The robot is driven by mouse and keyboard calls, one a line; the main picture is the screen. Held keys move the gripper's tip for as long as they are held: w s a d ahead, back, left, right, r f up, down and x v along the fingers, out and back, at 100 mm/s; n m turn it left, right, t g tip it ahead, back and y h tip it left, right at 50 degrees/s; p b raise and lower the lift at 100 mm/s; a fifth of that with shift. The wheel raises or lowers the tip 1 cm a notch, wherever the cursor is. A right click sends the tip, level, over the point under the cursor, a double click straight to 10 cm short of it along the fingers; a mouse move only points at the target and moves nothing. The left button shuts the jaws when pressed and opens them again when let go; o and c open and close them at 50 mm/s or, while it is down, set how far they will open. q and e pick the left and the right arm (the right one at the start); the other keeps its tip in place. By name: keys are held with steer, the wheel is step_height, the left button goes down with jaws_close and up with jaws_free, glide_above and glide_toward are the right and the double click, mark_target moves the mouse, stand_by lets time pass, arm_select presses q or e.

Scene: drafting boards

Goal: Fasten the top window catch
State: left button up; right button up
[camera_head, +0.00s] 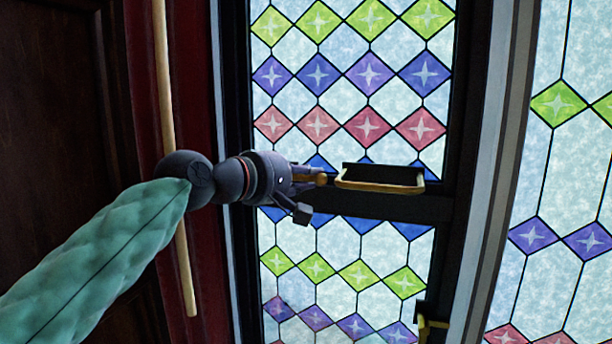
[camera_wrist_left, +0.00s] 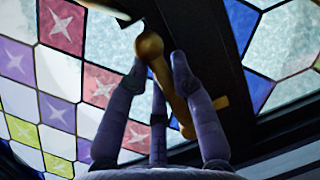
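The window (camera_head: 348,118) has coloured leaded panes in a dark frame. On its dark crossbar sits a brass piece (camera_head: 380,186) with a dark body, and a brass knob (camera_head: 321,180) shows at its left. In the left wrist view a brass lever with a round knob (camera_wrist_left: 150,46) lies on the dark bar. My left gripper (camera_head: 309,196) is at the crossbar, by the knob. Its fingers (camera_wrist_left: 157,64) are apart, on either side of the knob, in the left wrist view; firm contact cannot be made out. My right gripper is not in view.
Another small brass and dark fitting (camera_head: 431,323) is low on the frame's right side. A long pale wooden pole (camera_head: 164,75) runs down left of the window, before dark red and brown panelling. A second leaded pane (camera_head: 565,160) stands at the right.

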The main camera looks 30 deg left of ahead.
arm_select(q)
steer(key=shift+o, duration=1.4)
steer(key=shift+f, duration=0.25)
steer(key=shift+r, duration=0.1)
steer(key=shift+r, duration=0.1)
steer(key=shift+s, duration=0.3)
steer(key=v, duration=1.1)
steer(key=shift+s, duration=0.2)
